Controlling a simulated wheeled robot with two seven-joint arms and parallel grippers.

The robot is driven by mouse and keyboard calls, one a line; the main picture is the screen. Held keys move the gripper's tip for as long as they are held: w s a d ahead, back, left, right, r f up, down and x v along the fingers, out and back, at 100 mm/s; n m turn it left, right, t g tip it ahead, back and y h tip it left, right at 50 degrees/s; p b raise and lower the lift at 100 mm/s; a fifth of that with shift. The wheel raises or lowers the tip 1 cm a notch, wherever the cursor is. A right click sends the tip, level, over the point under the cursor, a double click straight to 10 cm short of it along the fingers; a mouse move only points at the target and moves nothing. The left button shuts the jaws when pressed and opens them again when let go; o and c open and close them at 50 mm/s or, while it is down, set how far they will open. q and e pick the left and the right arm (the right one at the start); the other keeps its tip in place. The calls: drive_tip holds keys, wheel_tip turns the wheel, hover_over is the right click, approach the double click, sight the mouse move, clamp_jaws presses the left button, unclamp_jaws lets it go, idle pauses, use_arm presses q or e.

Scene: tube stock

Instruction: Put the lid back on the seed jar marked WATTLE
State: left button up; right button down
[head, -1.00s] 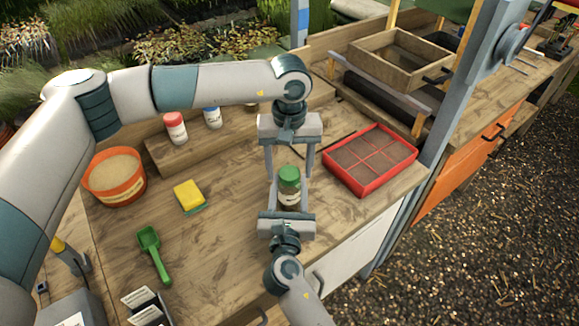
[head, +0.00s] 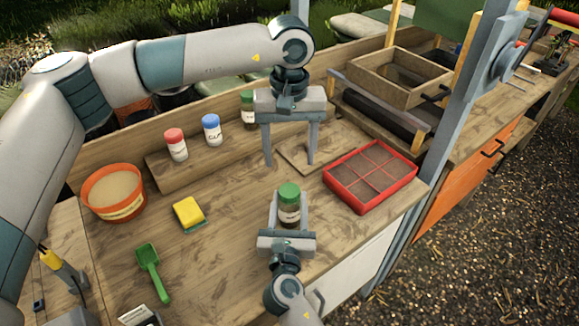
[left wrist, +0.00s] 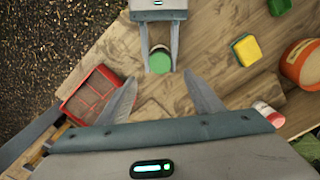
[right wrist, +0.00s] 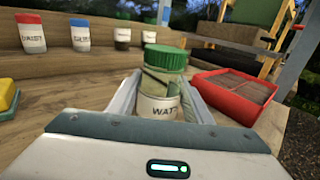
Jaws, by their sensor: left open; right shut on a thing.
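The WATTLE jar (right wrist: 160,106) stands on the worktop, its label partly cut off to "WAT" in the right wrist view. Its green lid (head: 289,190) sits on top of the jar and looks level; I cannot tell how tight it is. My right gripper (head: 289,207) is shut on the jar's body, one finger on each side. My left gripper (head: 289,162) is open and empty, above and behind the jar, apart from the lid. In the left wrist view the lid (left wrist: 159,62) shows beyond the open fingers.
A red-lidded jar (head: 176,146), a blue-lidded jar (head: 212,130) and a darker jar (head: 247,108) stand on the back ledge. A red tray (head: 338,187) lies to the right. An orange pot (head: 127,206), sponge (head: 187,211) and green scoop (head: 152,272) are left.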

use_arm(q)
drive_tip(key=shift+r, duration=0.85)
use_arm(e)
drive_tip(key=c, duration=0.8)
unclamp_jaws()
drive_tip(key=shift+c, duration=0.2)
drive_tip(key=shift+s, duration=0.1)
drive_tip(key=shift+s, duration=0.55)
use_arm(q)
drive_tip(key=shift+r+p, duration=0.3)
drive_tip(key=shift+p, duration=0.05)
use_arm(e)
drive_tip(key=s, duration=1)
drive_tip(key=s+a, duration=0.1)
drive_tip(key=s, duration=0.5)
